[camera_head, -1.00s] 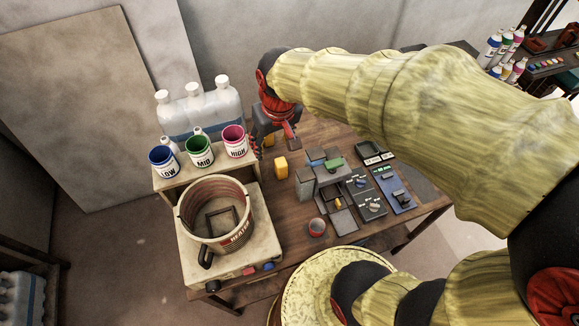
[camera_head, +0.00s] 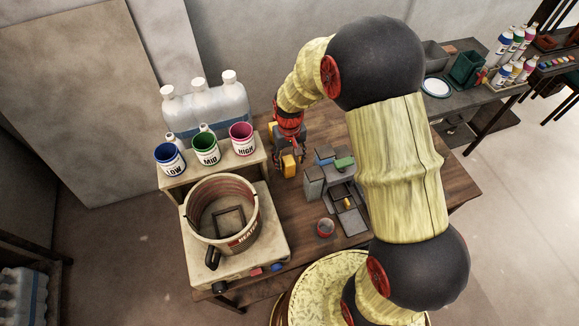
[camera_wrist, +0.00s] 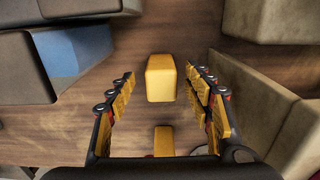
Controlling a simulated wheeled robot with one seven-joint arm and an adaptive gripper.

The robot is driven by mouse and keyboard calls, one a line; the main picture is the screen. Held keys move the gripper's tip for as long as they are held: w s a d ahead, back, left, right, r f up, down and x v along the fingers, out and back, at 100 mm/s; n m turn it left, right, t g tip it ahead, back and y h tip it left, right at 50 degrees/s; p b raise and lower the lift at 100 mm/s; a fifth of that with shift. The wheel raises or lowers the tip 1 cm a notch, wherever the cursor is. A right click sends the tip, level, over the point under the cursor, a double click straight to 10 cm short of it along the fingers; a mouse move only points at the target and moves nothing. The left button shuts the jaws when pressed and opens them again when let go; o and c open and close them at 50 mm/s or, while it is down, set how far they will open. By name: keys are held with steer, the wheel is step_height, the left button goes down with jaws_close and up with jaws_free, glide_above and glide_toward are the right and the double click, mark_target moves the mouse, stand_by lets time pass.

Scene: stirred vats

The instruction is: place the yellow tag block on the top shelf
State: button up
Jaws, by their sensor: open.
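A yellow block (camera_head: 289,167) stands on the wooden table, between the beige riser and the small grey rack. In the wrist view the yellow block (camera_wrist: 161,78) lies between the fingertips, with a gap on both sides. My gripper (camera_wrist: 160,86) is open and empty, above and around the block's sides; it also shows in the head view (camera_head: 290,149). A second yellow piece (camera_wrist: 164,141) shows nearer the palm; I cannot tell what it is. The grey rack (camera_head: 314,186) carries a blue and a green block on top. I cannot tell which surface is the top shelf.
The beige riser (camera_head: 218,175) holds LOW, MID and HIGH cups, with white bottles (camera_head: 205,110) behind. A heater pot (camera_head: 222,217) stands in front of it. Bare table (camera_head: 292,203) lies left of the rack.

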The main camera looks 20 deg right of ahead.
mark_target(289, 168)
steer(key=f, duration=0.3)
steer(key=f+b, duration=0.1)
steer(key=f, duration=0.1)
steer(key=shift+w+f, duration=0.15)
steer(key=shift+w, duration=0.1)
steer(key=c, duration=0.4)
jaws_close()
